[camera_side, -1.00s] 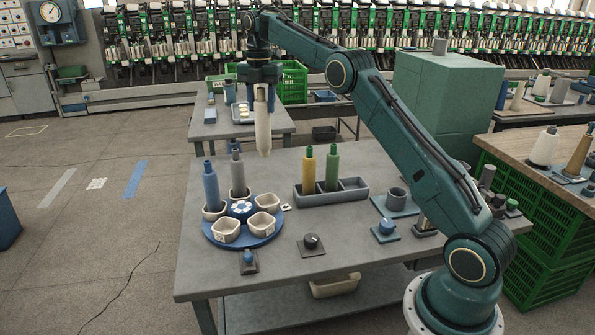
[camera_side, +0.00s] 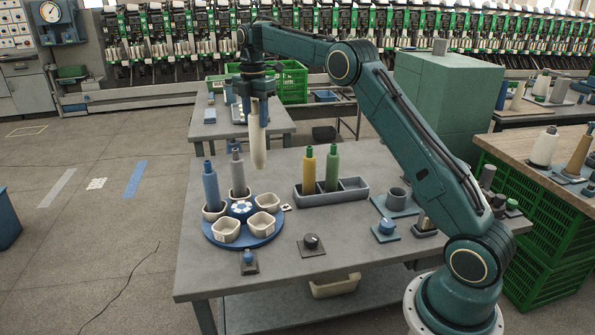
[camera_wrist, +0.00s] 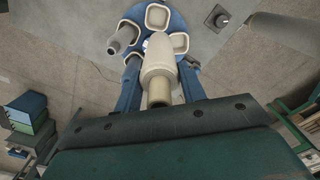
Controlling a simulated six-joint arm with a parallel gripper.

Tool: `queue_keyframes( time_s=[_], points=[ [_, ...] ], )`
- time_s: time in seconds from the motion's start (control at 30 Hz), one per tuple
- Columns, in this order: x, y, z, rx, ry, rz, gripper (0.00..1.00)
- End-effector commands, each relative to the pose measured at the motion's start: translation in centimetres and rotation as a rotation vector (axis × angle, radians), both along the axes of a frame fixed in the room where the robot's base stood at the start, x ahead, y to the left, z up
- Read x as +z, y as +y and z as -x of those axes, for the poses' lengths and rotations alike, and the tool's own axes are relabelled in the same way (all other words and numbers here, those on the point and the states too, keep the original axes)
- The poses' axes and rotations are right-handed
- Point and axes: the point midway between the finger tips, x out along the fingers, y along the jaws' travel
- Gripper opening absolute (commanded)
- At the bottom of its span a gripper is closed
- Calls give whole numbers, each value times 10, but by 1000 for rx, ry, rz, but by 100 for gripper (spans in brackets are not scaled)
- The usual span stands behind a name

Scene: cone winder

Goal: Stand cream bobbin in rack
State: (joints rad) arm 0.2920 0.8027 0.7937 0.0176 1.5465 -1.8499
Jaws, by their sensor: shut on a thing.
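My gripper (camera_side: 257,103) is shut on the upper part of the cream bobbin (camera_side: 258,147). The bobbin hangs upright above the table, behind the turntable and left of the rack. In the wrist view the cream bobbin (camera_wrist: 158,65) sits between my gripper's fingers (camera_wrist: 160,75). The grey rack (camera_side: 352,193) is a long tray with compartments on the table. A yellow bobbin (camera_side: 309,170) and a green bobbin (camera_side: 332,168) stand in its left and middle parts. The right compartment looks empty.
A blue turntable (camera_side: 262,238) with several cream cups holds a blue bobbin (camera_side: 211,187) and a grey bobbin (camera_side: 238,175). A black knob (camera_side: 311,243) sits in front. A grey cup (camera_side: 396,197) stands right of the rack.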

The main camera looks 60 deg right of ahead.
Motion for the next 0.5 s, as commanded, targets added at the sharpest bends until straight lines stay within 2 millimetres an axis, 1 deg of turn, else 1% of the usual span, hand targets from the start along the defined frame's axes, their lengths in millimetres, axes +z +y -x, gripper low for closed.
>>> queue_keyframes(
  time_s=[0.23, 0.5],
  points=[
    [-20, 21, 7, -233, 0, 0, 20],
    [-44, 44, 21, -503, 0, 1, 20]
  ],
)
